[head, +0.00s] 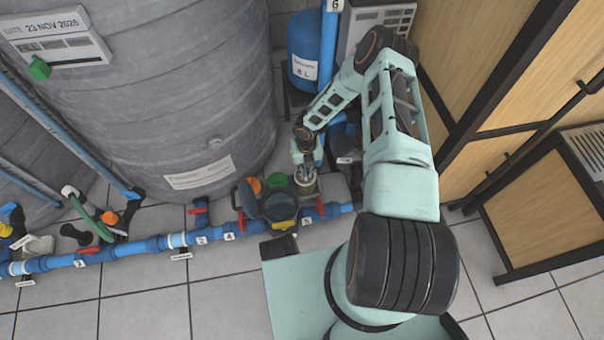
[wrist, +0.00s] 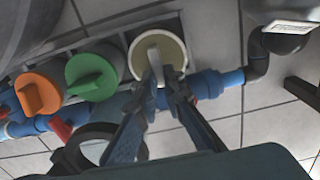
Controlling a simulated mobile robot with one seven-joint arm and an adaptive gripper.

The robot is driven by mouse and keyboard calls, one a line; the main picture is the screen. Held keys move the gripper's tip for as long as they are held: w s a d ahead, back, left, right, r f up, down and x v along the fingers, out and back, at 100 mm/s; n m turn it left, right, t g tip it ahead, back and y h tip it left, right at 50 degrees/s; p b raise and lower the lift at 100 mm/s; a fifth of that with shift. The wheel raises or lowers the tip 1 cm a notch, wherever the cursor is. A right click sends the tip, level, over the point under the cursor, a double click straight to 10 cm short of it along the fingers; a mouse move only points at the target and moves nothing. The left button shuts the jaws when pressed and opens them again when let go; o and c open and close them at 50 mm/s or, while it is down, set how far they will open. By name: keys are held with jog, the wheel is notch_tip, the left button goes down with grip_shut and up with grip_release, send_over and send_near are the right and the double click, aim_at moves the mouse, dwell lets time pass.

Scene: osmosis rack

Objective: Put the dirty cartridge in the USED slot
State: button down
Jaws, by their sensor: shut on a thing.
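No USED label is readable.
The green cap (wrist: 92,72) and orange cap (wrist: 38,94) stand close on the left. A dark round housing (head: 280,206) is in front. Blue pipes with red valve handles (head: 237,222) run along the floor. A large grey tank (head: 150,90) stands behind.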

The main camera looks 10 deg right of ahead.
jog(key=shift+f, duration=0.25)
jog(key=c, duration=2)
grip_release()
jog(key=shift+r, duration=0.1)
jog(key=shift+c, duration=0.2)
notch_tip(320, 180, up, 8)
jog(key=p, duration=0.2)
jog(key=shift+p, duration=0.4)
